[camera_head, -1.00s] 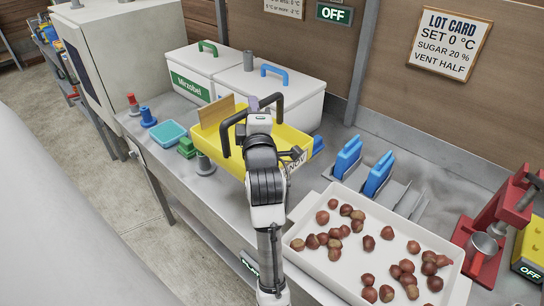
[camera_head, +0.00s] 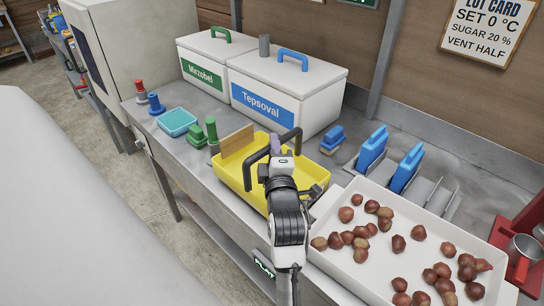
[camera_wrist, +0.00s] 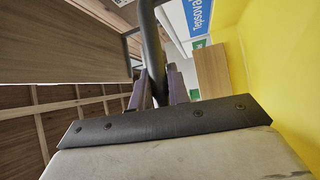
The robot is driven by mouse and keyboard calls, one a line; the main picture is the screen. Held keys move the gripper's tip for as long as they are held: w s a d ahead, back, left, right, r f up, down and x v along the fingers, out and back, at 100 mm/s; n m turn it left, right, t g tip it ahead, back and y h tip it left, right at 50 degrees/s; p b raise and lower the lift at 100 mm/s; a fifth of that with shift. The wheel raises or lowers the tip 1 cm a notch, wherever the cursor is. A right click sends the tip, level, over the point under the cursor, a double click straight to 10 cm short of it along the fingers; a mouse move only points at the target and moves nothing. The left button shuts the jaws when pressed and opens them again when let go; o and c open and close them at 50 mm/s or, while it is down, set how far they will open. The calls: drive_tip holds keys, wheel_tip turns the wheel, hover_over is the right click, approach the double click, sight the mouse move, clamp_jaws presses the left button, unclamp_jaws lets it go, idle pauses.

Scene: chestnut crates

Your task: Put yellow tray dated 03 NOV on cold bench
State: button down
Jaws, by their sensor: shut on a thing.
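The yellow tray (camera_head: 238,158) has dark looped handles and a brown board at its left end. My gripper (camera_head: 276,152) is shut on a dark handle of the tray. The wrist view shows the handle bar (camera_wrist: 152,50) between the fingers and the yellow wall (camera_wrist: 280,60) close on the right. The tray is at the grey metal bench (camera_head: 345,165), left of the white chestnut tray. I cannot tell whether it rests on the bench or hangs just above it. My arm hides its near right part, and no date is readable now. No bench in view is marked cold.
White lidded boxes marked Mirzobel (camera_head: 203,75) and Tepsoval (camera_head: 262,107) stand behind. Green stamps (camera_head: 197,137) and a teal dish (camera_head: 177,122) are left. A blue-and-yellow block (camera_head: 332,139) and blue upright holders (camera_head: 372,150) are right, beside the white chestnut tray (camera_head: 350,285).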

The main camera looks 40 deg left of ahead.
drive_tip(key=shift+a+f, duration=0.15)
drive_tip(key=shift+f, duration=0.75)
drive_tip(key=shift+r, duration=0.1)
drive_tip(key=c, duration=1.8)
unclamp_jaws()
drive_tip(key=shift+b, duration=0.3)
drive_tip(key=o, duration=0.5)
drive_tip(key=shift+c, duration=0.2)
